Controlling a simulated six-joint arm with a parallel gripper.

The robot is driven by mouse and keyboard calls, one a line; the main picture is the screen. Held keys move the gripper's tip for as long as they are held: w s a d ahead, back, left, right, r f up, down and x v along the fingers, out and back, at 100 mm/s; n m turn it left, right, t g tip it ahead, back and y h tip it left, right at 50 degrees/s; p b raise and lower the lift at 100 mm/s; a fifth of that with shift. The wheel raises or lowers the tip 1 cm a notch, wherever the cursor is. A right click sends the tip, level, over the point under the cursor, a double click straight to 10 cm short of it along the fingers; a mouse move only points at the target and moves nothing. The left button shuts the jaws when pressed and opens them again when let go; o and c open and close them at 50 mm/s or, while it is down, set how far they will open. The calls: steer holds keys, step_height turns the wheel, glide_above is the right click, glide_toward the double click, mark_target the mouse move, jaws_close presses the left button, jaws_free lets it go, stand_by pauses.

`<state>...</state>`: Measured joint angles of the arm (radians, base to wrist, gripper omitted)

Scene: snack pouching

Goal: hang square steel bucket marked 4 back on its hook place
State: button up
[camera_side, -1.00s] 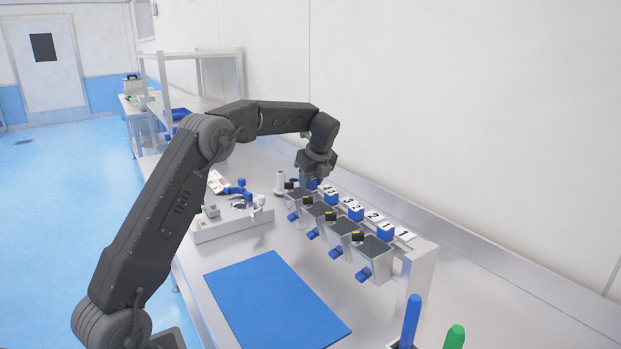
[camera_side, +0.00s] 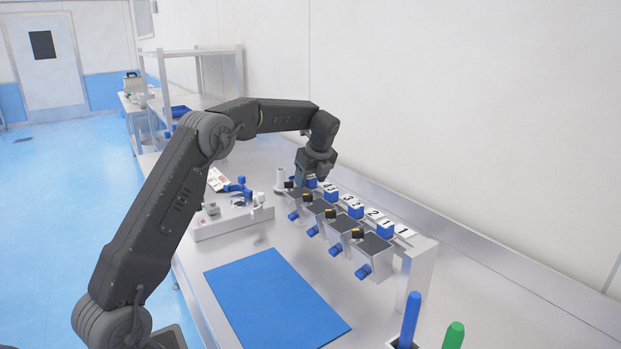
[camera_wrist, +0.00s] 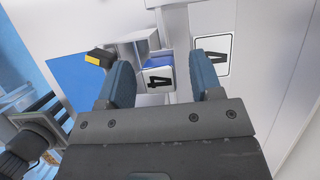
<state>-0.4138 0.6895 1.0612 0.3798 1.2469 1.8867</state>
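The square steel bucket marked 4 shows in the wrist view as a grey open box, with a blue block (camera_wrist: 159,78) bearing a white 4 tag. It is at the far end of the bucket row (camera_side: 299,194) in the side view, partly hidden by my gripper. A white plate marked 4 (camera_wrist: 210,56) lies on the rack beside it. My gripper (camera_side: 308,179) is over that far end. In the wrist view my gripper (camera_wrist: 163,68) has its blue-padded fingers apart, with the block showing between them and gaps on both sides. Whether the bucket sits fully on its hook cannot be told.
Several similar buckets (camera_side: 375,250) with blue knobs hang along the steel rack (camera_side: 421,262), close to my gripper. A blue mat (camera_side: 276,304) lies on the bench in front. A white tray (camera_side: 222,226) with small parts stands left of the rack. The wall is behind.

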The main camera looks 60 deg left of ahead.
steer(key=v, duration=1.3)
steer(key=shift+r, duration=0.35)
steer(key=shift+d, duration=0.1)
steer(key=s+d+r+n+t+h, duration=0.25)
steer(key=s+d+n, duration=0.55)
steer(key=s+d, duration=0.65)
steer(key=s+d+f+n+t+h, duration=0.1)
steer(key=s+d+f+n, duration=0.3)
steer(key=s, duration=0.4)
steer(key=s+d+f+n+t+h, duration=0.1)
steer(key=s+d+f+n+t, duration=0.1)
steer(key=s+d+f+n, duration=0.3)
steer(key=s+f+n, duration=0.1)
steer(key=s, duration=0.2)
steer(key=shift+s+d, duration=0.2)
steer(key=shift+s, duration=0.15)
